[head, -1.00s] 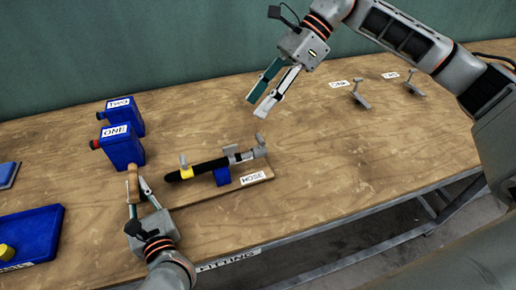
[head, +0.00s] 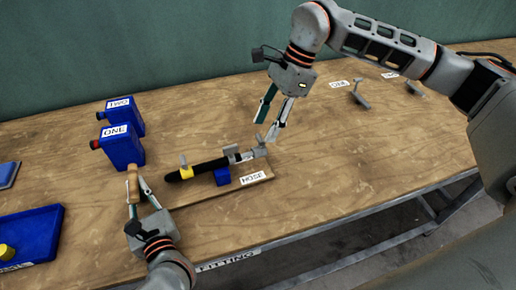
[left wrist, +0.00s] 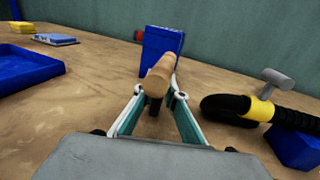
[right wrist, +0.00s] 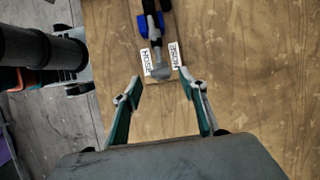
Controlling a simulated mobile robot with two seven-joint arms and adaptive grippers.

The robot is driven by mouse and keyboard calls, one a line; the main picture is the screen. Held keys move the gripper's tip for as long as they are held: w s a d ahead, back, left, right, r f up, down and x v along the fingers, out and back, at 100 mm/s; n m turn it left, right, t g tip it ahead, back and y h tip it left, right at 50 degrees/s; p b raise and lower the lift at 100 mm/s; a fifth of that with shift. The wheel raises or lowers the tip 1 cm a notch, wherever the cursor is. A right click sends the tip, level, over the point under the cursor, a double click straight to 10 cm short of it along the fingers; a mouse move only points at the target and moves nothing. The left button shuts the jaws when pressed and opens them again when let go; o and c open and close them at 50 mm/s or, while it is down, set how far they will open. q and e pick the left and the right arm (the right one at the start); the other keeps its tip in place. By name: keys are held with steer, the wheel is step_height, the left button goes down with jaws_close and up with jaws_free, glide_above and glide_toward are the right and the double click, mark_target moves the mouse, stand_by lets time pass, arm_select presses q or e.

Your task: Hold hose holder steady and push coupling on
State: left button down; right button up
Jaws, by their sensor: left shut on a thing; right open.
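The hose holder is a small wooden board (head: 271,174) with a blue support (head: 222,178) and a HOSE label. A black hose (head: 205,166) lies along it, with a yellow clamp (head: 186,172) at its left end. A grey coupling-like fitting (head: 238,155) and grey lever (head: 261,141) are at the right end; I cannot tell how it joins the hose. My left gripper (head: 138,188) is shut on a tan wooden handle (left wrist: 160,75), left of the hose. My right gripper (head: 266,129) is open, pointing down above the holder's right end. Its view shows the grey end (right wrist: 160,70) ahead between its fingers.
Blue containers labelled ONE (head: 122,150) and TWO (head: 128,113) stand behind the left gripper. A blue tray (head: 40,225) with a yellow piece (head: 6,252) is at the left. Grey T-shaped tools (head: 359,97) lie at the back right.

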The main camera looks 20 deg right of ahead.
mark_target(260, 138)
steer(key=shift+x, duration=2.55)
jaws_close()
